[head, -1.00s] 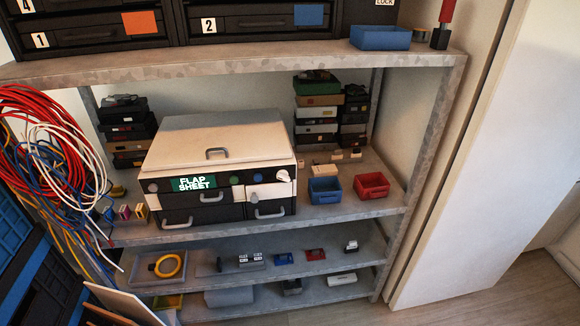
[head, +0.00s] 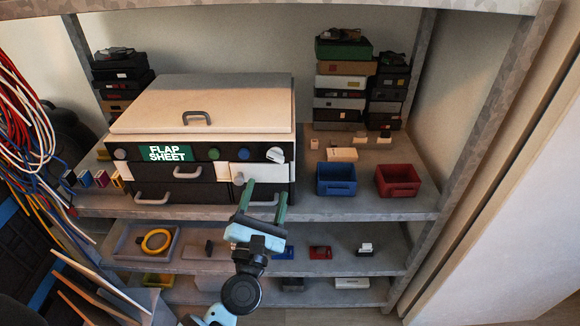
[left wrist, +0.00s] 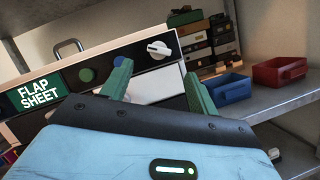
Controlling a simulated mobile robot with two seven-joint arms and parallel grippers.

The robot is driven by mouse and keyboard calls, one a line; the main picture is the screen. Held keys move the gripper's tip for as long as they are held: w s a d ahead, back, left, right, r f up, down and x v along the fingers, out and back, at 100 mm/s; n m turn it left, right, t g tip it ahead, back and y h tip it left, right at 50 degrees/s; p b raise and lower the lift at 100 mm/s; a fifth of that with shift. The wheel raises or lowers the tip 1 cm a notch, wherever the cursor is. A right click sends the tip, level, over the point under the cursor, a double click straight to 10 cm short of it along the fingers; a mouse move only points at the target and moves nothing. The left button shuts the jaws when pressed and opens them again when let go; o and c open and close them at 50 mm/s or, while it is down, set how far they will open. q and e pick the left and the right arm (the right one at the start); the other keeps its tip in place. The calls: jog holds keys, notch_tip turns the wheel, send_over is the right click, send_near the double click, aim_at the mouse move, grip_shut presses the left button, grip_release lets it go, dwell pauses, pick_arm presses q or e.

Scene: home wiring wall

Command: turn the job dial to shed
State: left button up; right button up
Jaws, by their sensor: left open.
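A white dial (head: 275,154) sits at the right end of the front strip on a cream-lidded black box (head: 205,100). It also shows in the left wrist view (left wrist: 158,49), its grip slanted, with small marks around it too small to read. A green sign (head: 167,153) on the same strip reads "FLAP SHEET". My left gripper (head: 264,190) is open and empty, its green fingers pointing up towards the box front, below the dial. In the left wrist view the fingers (left wrist: 157,82) lie on either side below the dial, apart from it. My right gripper is not in view.
A green knob (head: 213,154) and a blue knob (head: 243,154) sit left of the dial. Drawer handles (head: 187,173) stick out below. A blue bin (head: 336,180) and a red bin (head: 398,180) stand to the right on the shelf. Cables (head: 30,110) hang at the left.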

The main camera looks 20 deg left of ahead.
aim_at(275, 161)
pick_arm(q)
jog(key=p+x, duration=0.1)
jog(key=x, duration=0.6)
jog(key=shift+w+a+r, duration=0.1)
jog(key=shift+w+r, duration=0.05)
jog(key=shift+w, duration=0.15)
jog(key=c, duration=1)
